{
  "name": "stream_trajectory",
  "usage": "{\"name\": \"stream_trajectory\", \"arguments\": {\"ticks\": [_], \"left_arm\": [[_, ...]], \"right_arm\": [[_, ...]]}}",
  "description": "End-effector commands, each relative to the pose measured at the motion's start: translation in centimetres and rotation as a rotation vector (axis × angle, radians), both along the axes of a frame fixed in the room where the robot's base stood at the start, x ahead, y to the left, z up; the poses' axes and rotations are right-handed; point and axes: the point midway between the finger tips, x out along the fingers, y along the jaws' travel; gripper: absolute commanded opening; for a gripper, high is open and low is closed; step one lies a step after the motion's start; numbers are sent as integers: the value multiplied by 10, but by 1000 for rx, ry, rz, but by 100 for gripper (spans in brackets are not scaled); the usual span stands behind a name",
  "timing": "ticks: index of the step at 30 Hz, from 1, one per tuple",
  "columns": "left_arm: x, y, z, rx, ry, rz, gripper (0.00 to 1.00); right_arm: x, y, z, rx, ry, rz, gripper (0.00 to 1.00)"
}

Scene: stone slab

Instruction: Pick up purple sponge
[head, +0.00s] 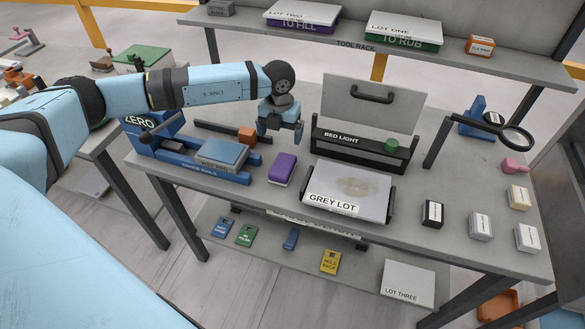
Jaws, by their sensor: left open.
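The purple sponge (283,169) is a small block, purple on top with a paler lower layer. It lies flat on the grey workbench (250,205), between the blue vise and the grey slab. My left gripper (281,138) points down above the bench, just behind the sponge in the picture. It is open and empty, apart from the sponge. My right gripper does not show.
The blue vise (175,172) stands left of the sponge. The grey lot slab (348,190) is to the right, with the bed light panel (343,144) behind it. Small boxes stand at the bench's right. Tool rack shelf (355,45) spans the back.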

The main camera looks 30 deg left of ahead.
Motion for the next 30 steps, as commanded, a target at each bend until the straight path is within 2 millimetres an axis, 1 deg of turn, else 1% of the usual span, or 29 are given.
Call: {"name": "stream_trajectory", "arguments": {"ticks": [3,9,12,17,19,23,25,27,30], "left_arm": [[-2,-1,-22,-2,7,-1,94],[-1,-2,-60,-4,5,-2,94],[-1,-2,-72,-6,2,-3,94],[-1,-3,-82,-5,3,-4,94],[-2,-3,-89,-5,5,-3,94],[-3,-6,-109,-5,5,-3,94],[-3,-5,-120,-5,4,-2,94],[-3,-5,-126,-7,2,-3,94],[-3,-5,-131,-6,2,-4,94]], "right_arm": [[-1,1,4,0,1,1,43],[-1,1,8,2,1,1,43],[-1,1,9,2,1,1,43],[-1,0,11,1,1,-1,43],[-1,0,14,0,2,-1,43],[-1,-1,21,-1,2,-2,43],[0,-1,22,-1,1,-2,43],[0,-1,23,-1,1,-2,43],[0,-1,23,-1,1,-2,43]]}}
